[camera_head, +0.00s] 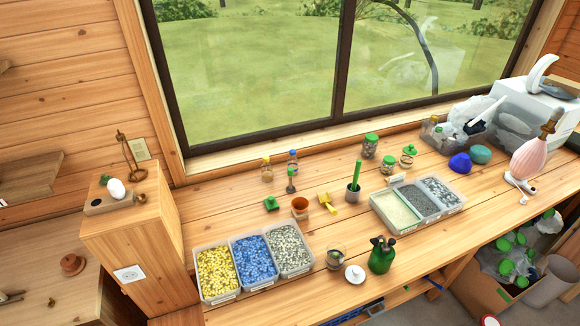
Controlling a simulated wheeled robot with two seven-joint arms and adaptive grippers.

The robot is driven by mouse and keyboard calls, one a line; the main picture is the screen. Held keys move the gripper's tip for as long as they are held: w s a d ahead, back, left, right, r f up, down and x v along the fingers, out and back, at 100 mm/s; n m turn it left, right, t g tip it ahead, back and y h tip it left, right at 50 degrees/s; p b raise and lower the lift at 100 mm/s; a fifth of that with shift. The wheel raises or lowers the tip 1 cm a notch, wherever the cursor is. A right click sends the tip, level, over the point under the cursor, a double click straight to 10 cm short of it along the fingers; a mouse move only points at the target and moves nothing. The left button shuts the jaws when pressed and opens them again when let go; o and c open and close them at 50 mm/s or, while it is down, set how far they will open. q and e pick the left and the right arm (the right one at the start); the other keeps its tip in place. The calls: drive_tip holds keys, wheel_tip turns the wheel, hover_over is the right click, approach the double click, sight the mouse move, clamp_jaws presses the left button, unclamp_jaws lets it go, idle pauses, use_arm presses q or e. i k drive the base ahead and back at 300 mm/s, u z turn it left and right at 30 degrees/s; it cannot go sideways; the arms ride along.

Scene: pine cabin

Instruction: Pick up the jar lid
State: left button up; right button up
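A small white round piece with a knob (355,274), which looks like a lid, lies on the wooden bench near its front edge. A small open glass vessel (335,259) stands just left of it. Toward the window, glass jars have green lids: a tall one (370,145), a shorter one (388,164) and another (407,157) whose green lid (409,150) sits on top or just behind it; I cannot tell which. I cannot tell which of these is the jar lid. Neither of my grippers is in view.
A green sprayer bottle (381,255) stands right beside the white piece. Trays of yellow (217,272), blue and grey pebbles stand left. A divided tray (395,216) stands right. A terracotta pot (300,206) and yellow scoop (327,203) lie mid-bench. Bare wood lies between them.

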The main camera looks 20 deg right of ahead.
sight(355, 274)
drive_tip(key=z, duration=1.35)
